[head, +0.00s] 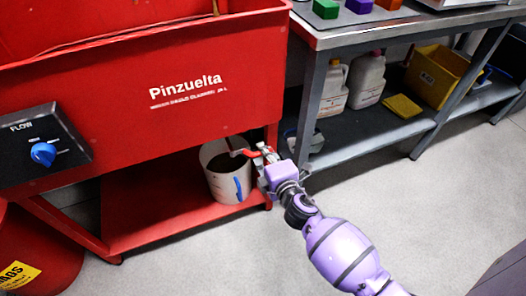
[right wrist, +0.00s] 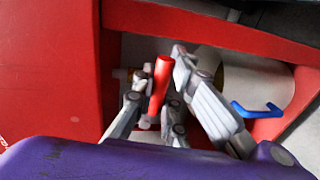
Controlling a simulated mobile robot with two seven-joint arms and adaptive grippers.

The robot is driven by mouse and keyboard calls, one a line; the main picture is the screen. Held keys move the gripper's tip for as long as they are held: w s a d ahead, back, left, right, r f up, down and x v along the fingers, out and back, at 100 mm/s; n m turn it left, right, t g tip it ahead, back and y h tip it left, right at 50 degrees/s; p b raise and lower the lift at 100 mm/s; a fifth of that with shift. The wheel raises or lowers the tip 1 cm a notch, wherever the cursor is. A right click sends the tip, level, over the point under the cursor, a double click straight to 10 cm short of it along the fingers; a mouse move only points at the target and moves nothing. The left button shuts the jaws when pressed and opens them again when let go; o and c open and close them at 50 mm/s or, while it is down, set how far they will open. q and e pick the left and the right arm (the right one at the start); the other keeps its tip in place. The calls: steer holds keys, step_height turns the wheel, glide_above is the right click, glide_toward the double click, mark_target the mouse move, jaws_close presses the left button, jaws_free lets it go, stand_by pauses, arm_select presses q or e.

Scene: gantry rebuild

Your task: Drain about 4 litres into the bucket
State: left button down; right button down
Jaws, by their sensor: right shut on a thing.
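A white bucket (head: 226,172) with a blue handle stands on the red lower shelf (head: 155,215) under the red tank (head: 190,95) marked "Pinzuelta". Its inside looks dark; I cannot tell how much liquid it holds. A red valve lever (head: 240,153) shows just over the bucket's rim. My right gripper (head: 266,156) is at the bucket's right side, shut on the lever. In the right wrist view the red lever (right wrist: 160,86) stands between my grey fingers (right wrist: 162,98), and the bucket's blue handle (right wrist: 257,110) shows to the right. The valve's outlet is hidden. My left gripper is out of view.
A flow panel with a blue knob (head: 43,153) is on the tank's left. A red drum (head: 35,255) stands at the lower left. A grey workbench (head: 350,37) at right holds jugs (head: 368,80) and a yellow bin (head: 437,75) below. The floor in front is clear.

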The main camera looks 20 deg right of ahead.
steer(key=f+m, duration=0.1)
steer(key=f+m+y+b, duration=0.1)
steer(key=m, duration=0.1)
steer(key=shift+a+f, duration=0.3)
steer(key=shift+f, duration=0.05)
steer(key=c, duration=1.7)
jaws_free()
steer(key=shift+c, duration=0.2)
steer(key=s+d+r, duration=0.1)
steer(key=s+r, duration=0.1)
steer(key=s, duration=0.9)
steer(key=shift+s, duration=0.4)
steer(key=shift+d, duration=0.1)
